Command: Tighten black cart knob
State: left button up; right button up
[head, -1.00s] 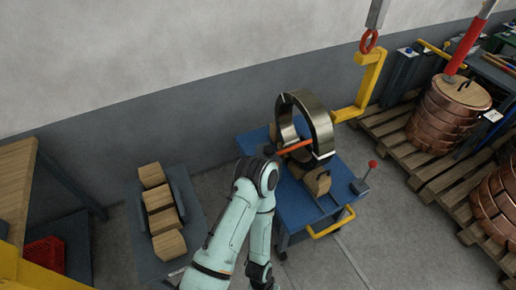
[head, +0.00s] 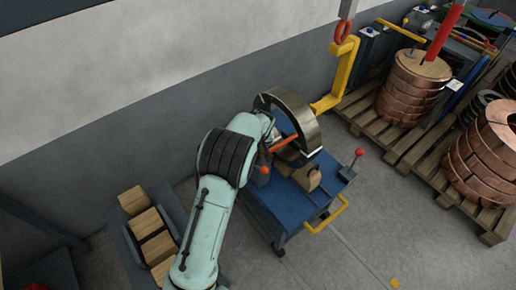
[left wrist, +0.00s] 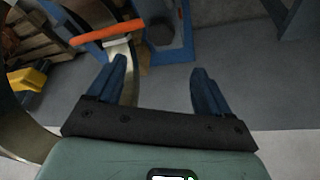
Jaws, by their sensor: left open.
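The blue cart (head: 268,208) stands against the wall, with a steel ring (head: 305,122) and an orange bar (head: 284,143) on it. In the left wrist view, a dark round knob-like part (left wrist: 160,32) shows beside the blue cart (left wrist: 180,52), beyond my fingertips. My left gripper (left wrist: 160,66) is open and empty, its two blue fingers apart and not touching that part. In the head view my arm hides this gripper. The black knob is not clear in the head view. My right gripper is not in view.
A yellow hook (head: 340,78) hangs at the ring. Wooden blocks (head: 158,247) lie in a tray at lower left. Copper coils (head: 405,88) stand on pallets at right.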

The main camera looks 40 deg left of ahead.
pick_arm(q)
jog(key=p+x, duration=0.1)
jog(key=x, duration=1.1)
jog(key=shift+s+d+f, duration=0.1)
jog(key=shift+f, duration=0.2)
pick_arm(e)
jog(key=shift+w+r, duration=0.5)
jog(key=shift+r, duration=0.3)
pick_arm(q)
jog(key=c, duration=1)
